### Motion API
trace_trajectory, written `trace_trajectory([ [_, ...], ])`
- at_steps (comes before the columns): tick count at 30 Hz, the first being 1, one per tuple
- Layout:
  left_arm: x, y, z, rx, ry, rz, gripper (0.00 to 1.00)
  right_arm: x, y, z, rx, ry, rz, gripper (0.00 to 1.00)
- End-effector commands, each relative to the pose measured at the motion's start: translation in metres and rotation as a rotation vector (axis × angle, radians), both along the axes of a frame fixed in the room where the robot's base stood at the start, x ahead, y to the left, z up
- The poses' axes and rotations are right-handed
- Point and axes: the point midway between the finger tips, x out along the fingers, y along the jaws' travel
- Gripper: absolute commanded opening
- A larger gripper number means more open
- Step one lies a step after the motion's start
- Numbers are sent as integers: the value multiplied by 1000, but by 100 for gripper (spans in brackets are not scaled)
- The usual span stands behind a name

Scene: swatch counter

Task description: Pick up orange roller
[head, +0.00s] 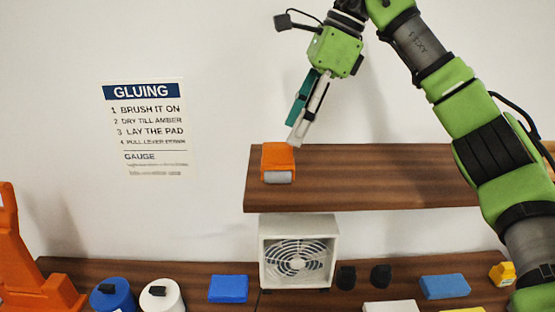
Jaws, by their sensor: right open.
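The orange roller (278,158) lies at the left end of the raised wooden shelf, with a grey cylinder along its front edge. My right gripper (297,138) comes down from above, and its fingertips are at the top right of the roller. The fingers are open; one is grey and the other side shows teal. I cannot tell whether the fingertips touch the roller. My left gripper is not in view.
A white fan (299,252) stands under the shelf (390,180). The lower counter holds a blue can (113,295), a white can (161,296), blue blocks (228,289) and a yellow item (502,273). An orange stand (28,270) is at far left. The shelf's middle is clear.

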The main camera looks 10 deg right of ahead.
Motion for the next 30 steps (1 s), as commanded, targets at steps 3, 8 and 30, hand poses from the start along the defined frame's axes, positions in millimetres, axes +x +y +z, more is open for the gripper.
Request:
trace_trajectory([
  [3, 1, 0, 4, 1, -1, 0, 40, 1, 5, -15, -2, 2, -1, 47],
  [8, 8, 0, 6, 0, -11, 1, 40, 2, 9, -22, -2, 1, -2, 47],
  [30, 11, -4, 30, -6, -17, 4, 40, 6, 36, -66, -1, 1, -2, 32],
])
